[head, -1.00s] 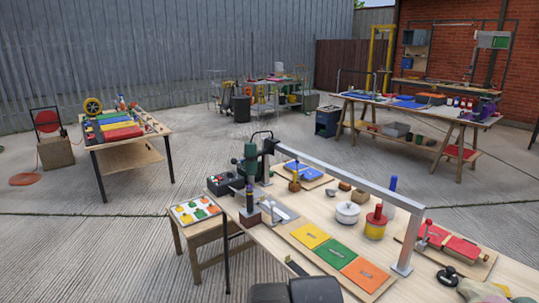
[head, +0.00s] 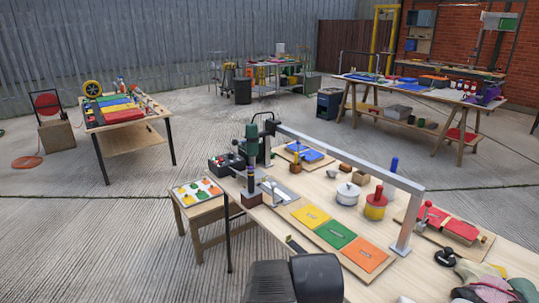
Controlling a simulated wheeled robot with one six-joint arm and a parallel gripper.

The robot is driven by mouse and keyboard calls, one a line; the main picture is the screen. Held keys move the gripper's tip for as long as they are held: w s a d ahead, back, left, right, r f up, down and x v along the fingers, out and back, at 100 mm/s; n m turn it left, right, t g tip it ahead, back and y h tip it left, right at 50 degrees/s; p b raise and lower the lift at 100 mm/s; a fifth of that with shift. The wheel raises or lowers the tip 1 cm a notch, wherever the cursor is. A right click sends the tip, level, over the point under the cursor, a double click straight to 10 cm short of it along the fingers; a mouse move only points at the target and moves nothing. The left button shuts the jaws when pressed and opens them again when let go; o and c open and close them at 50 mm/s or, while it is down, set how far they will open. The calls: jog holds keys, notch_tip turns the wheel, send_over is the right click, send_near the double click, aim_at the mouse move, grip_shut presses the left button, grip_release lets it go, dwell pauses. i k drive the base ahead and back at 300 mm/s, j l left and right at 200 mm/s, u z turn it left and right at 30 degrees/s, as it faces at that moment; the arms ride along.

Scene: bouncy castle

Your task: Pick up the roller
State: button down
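No thing can be surely told as the roller at this size. On the near workbench (head: 290,240), a small black round piece with a knob (head: 446,257) lies near the right end. A red-topped handle on a grey stem (head: 427,212) stands by red pads on a board. A small silver tool (head: 275,192) lies on a grey plate at the left end. My gripper's fingers are not seen. Dark rounded parts of my own body fill the bottom middle, in front of the bench's near edge.
A grey metal arch (head: 350,160) spans the near bench. A yellow pot with a red lid (head: 375,205) and a white pot (head: 347,193) stand under it. A small side table (head: 200,215) is at left. Other tables stand farther off (head: 125,120), (head: 415,90). Open concrete lies between.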

aim_at(252, 191)
jog(key=i+j+u, duration=0.15)
jog(key=i+j, duration=0.15)
jog(key=i, duration=0.2)
jog(key=i+j+u, duration=0.2)
jog(key=i, duration=0.35)
jog(key=i+j+u, duration=0.15)
jog(key=i, duration=0.35)
